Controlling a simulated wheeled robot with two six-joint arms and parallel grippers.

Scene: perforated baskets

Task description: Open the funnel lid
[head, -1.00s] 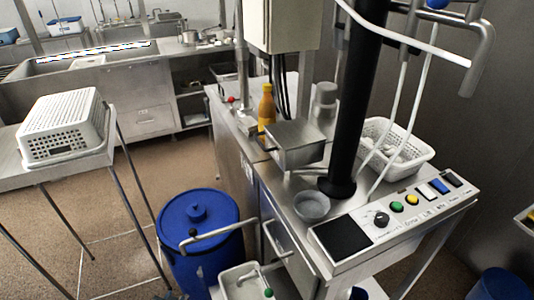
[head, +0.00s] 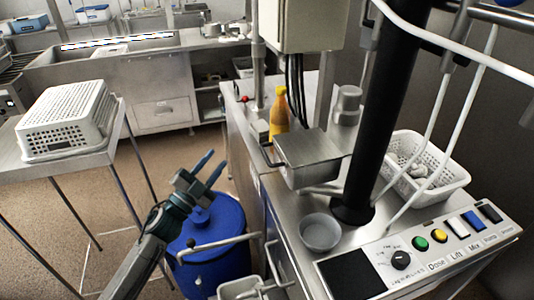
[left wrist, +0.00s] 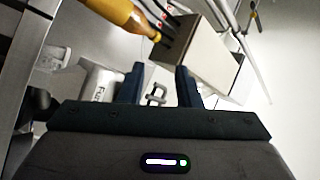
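The funnel (head: 312,178) is a square metal box on the steel counter, and its flat lid (head: 308,149) looks closed. A bent handle (head: 266,152) shows at its left side. My left gripper (head: 213,166) is raised above the blue barrel, left of the funnel and apart from it. Its two fingers are spread and empty. My right gripper is not in view.
A yellow bottle (head: 279,110) stands behind the funnel. A black column (head: 384,110), a grey bowl (head: 320,232) and a white perforated basket (head: 455,180) are to its right. The blue barrel (head: 226,225) stands below my left gripper. Another basket (head: 65,115) sits on the left table.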

